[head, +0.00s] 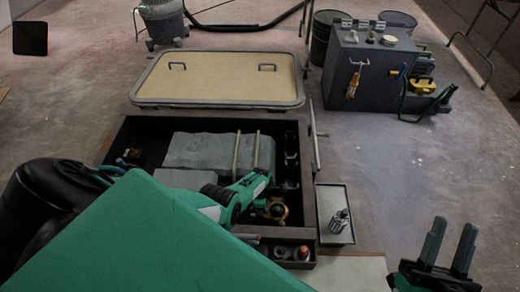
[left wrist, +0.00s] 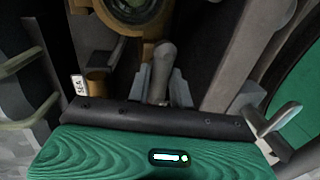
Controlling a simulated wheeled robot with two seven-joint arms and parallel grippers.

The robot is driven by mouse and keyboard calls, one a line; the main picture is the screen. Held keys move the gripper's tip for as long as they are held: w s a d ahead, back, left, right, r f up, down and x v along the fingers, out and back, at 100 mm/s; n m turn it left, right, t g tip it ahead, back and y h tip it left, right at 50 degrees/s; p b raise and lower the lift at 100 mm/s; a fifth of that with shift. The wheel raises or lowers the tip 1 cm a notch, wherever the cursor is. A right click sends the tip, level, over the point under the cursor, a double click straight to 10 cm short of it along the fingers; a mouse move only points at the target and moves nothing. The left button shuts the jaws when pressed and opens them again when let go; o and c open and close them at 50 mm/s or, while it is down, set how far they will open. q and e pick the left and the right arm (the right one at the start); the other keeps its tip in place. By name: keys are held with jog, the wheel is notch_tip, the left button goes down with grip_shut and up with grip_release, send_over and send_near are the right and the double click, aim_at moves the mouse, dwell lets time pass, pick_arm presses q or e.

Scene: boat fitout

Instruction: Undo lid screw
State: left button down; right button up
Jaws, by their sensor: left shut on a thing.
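My left gripper (left wrist: 161,93) is shut on a grey, round-ended handle (left wrist: 162,62), seen between its two fingers in the left wrist view. I cannot tell for sure whether this handle is the lid screw. Just beyond it is a brass ring (left wrist: 104,12) around a dark greenish round face, with a white tag marked SEA (left wrist: 78,84) near it. In the head view the brass fitting (head: 277,209) sits in the open floor bay, partly hidden by my left arm. My right gripper (head: 453,228) is open and empty at the lower right, above the floor.
The bay's dark rim (head: 308,180) surrounds a grey box-shaped unit (head: 210,150). A beige hatch panel (head: 218,78) lies behind it. A shallow tray (head: 325,206) with a metal part stands to the right. A dark grey cabinet (head: 372,80) stands at the back right. The floor right of the tray is clear.

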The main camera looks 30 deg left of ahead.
pick_arm(q)
jog(key=shift+a+n, duration=0.1)
jog(key=shift+n, duration=0.2)
dwell(0.4)
jog(key=c, duration=1.3)
grip_release()
jog(key=shift+s, duration=0.1)
jog(key=shift+o, duration=0.2)
jog(key=shift+r, duration=0.15)
